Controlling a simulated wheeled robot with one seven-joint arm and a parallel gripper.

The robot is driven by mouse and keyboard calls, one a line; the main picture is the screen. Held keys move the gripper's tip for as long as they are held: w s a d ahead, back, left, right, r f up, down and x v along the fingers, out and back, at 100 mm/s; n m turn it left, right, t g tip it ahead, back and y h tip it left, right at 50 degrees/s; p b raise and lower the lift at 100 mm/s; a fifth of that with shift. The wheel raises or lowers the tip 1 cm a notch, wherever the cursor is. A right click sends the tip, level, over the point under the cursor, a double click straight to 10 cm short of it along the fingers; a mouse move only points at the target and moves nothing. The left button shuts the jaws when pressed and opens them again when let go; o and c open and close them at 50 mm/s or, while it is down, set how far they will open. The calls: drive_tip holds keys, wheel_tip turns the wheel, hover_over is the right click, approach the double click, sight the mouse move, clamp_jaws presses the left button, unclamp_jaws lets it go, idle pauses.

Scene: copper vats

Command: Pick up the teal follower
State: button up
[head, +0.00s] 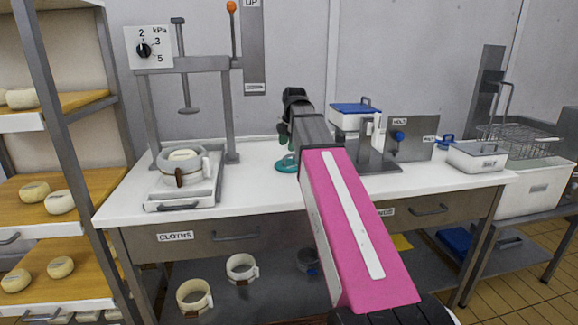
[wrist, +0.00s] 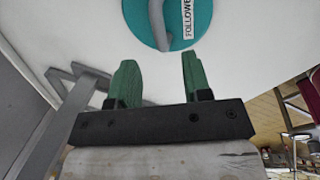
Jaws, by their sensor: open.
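The teal follower (head: 287,163) lies on the white worktop, just left of my pink arm, which hides part of it in the head view. In the wrist view the follower (wrist: 172,22) is a round teal disc cut off by the top edge, with a grey curved handle (wrist: 158,20) and a "FOLLOWER" label. My gripper (wrist: 158,82) has two green fingers, apart with nothing between them. The follower and handle show beyond the fingertips, and the fingers do not touch them. In the head view the fingers are hard to make out behind my arm.
A press frame (head: 188,65) stands to the left, with a white mould (head: 205,166) on a tray (head: 160,203) under it. A blue-lidded white box (head: 352,120) and a grey stand (head: 376,158) are to the right. Cheese shelves (head: 75,230) are far left.

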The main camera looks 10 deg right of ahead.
sight(289, 155)
drive_tip(key=shift+w+d+f, duration=0.1)
drive_tip(key=shift+w+f, duration=0.15)
drive_tip(key=shift+f, duration=0.8)
drive_tip(key=shift+w+d+f, duration=0.1)
drive_tip(key=shift+w+f, duration=0.1)
drive_tip(key=shift+f, duration=0.8)
drive_tip(key=shift+w+f, duration=0.25)
drive_tip(key=shift+f, duration=0.8)
clamp_jaws()
